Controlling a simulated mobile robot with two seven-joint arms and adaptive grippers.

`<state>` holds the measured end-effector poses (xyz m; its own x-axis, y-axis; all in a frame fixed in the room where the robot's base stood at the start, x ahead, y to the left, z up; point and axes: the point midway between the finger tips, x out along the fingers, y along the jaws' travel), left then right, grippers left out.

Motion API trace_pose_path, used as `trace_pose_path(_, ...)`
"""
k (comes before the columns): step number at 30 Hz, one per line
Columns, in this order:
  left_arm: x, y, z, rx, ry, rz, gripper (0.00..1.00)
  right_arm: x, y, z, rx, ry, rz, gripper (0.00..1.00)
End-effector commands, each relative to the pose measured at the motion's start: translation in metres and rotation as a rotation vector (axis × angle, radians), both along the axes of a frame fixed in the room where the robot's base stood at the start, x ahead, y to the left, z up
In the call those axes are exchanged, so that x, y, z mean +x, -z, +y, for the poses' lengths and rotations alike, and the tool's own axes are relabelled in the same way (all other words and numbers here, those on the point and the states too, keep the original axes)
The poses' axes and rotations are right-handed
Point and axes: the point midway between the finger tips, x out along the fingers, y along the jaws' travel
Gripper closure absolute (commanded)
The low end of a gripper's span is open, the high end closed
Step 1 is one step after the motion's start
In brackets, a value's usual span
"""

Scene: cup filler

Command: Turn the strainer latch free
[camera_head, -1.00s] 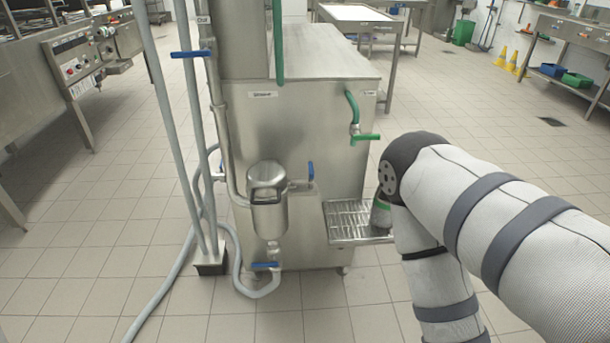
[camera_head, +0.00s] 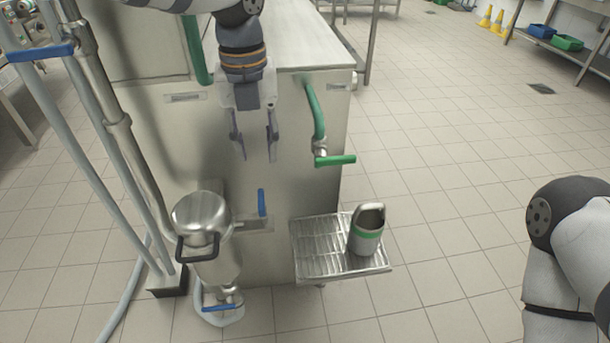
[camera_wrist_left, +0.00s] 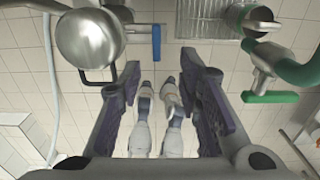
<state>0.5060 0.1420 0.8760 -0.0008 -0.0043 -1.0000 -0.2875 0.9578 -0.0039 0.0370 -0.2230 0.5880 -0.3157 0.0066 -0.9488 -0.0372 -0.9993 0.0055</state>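The strainer (camera_head: 203,214) is a round-lidded steel canister on the front of the steel machine, at lower left in the head view. Its latch (camera_head: 198,249) is a dark loop on the canister's front. In the left wrist view the strainer (camera_wrist_left: 88,38) is at upper left, with the dark latch (camera_wrist_left: 98,77) at its lower edge. My left gripper (camera_head: 256,150) points down, open and empty, above and right of the strainer, apart from it. Its fingers also show in the left wrist view (camera_wrist_left: 160,78). My right arm shows at the right edge, its gripper out of frame.
A blue valve lever (camera_head: 262,203) stands just right of the strainer, another (camera_head: 218,307) below it. A green-handled tap (camera_head: 334,160) is farther right. A steel cup with a green band (camera_head: 366,243) stands on the drip tray (camera_head: 312,262). Pipes (camera_head: 100,90) run at left.

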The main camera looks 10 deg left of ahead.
Motion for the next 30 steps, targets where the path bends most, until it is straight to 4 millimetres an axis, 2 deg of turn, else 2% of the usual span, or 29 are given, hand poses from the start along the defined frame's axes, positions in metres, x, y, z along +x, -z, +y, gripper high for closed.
trace_pose_path(2, 0.0, 0.004, 0.002, 0.006, 0.015, 0.003, 0.68, -0.001, 0.0, 0.0, 0.0, 0.0, 0.002, 0.68)
trace_pose_path(12, -0.001, 0.087, 0.002, 0.007, 0.014, 0.006, 0.68, 0.0, 0.0, 0.0, 0.0, 0.0, 0.001, 0.68)
trace_pose_path(15, -0.001, 0.104, 0.001, 0.006, 0.012, 0.006, 0.68, 0.0, 0.0, 0.0, 0.0, 0.0, 0.001, 0.68)
trace_pose_path(20, -0.001, 0.117, 0.001, 0.005, 0.013, 0.005, 0.68, 0.0, 0.0, 0.0, 0.0, 0.0, 0.0, 0.68)
trace_pose_path(27, -0.001, 0.118, 0.001, 0.005, 0.012, 0.004, 0.68, 0.0, 0.0, 0.0, 0.0, 0.0, 0.0, 0.68)
trace_pose_path(30, -0.001, 0.118, 0.001, 0.005, 0.012, 0.004, 0.91, 0.0, 0.0, 0.0, 0.0, 0.0, 0.0, 0.68)
